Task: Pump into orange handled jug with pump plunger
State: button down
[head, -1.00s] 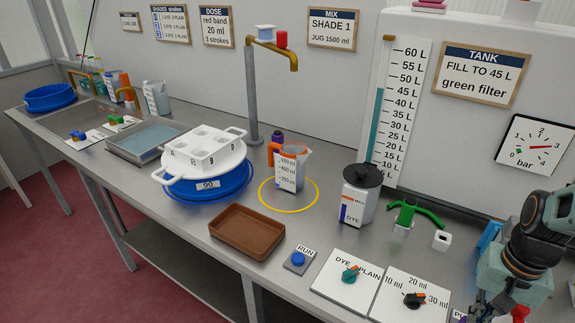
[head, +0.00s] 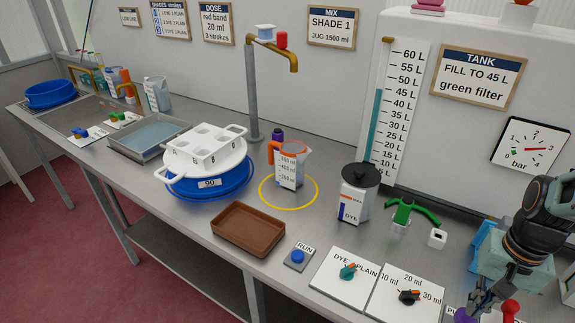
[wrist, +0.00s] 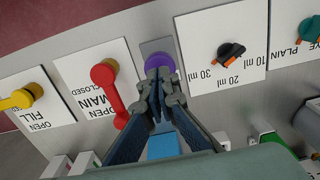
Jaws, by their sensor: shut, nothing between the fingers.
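The orange-handled jug (head: 289,168) stands upright on the bench inside a yellow ring (head: 262,205), below the spout of a tall tap (head: 293,62). The pump plunger's purple knob (wrist: 160,62) shows just beyond my fingertips in the wrist view, and at the bottom edge of the head view (head: 463,316). My gripper (wrist: 165,80) is shut and empty, its tips overlapping the knob's lower edge in the wrist view. I cannot tell whether they touch it. The dye/plain selector (head: 348,271) and the ml dial (head: 410,297) sit on white plates left of the gripper.
A red main valve handle (wrist: 108,85) and a yellow fill handle (wrist: 22,96) lie left of the knob in the wrist view. The run button (head: 298,257), brown tray (head: 247,229), dye canister (head: 356,192) and green-handled piece (head: 408,212) stand on the bench.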

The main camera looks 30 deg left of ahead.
aim_at(465, 320)
jog(key=shift+f, duration=0.1)
dwell(0.3)
jog(key=shift+s+f+b, duration=0.1)
jog(key=shift+f+b, duration=2.3)
jog(key=shift+f, duration=0.6)
jog(key=shift+r, duration=0.3)
jog(key=shift+r+p, duration=2.45)
jog(key=shift+r, duration=0.4)
jog(key=shift+f, duration=0.2)
jog(key=shift+f+b, duration=2.3)
jog(key=shift+f, duration=0.55)
jog(key=shift+r, duration=0.1)
jog(key=shift+r+p, duration=2.3)
jog(key=shift+r, duration=0.6)
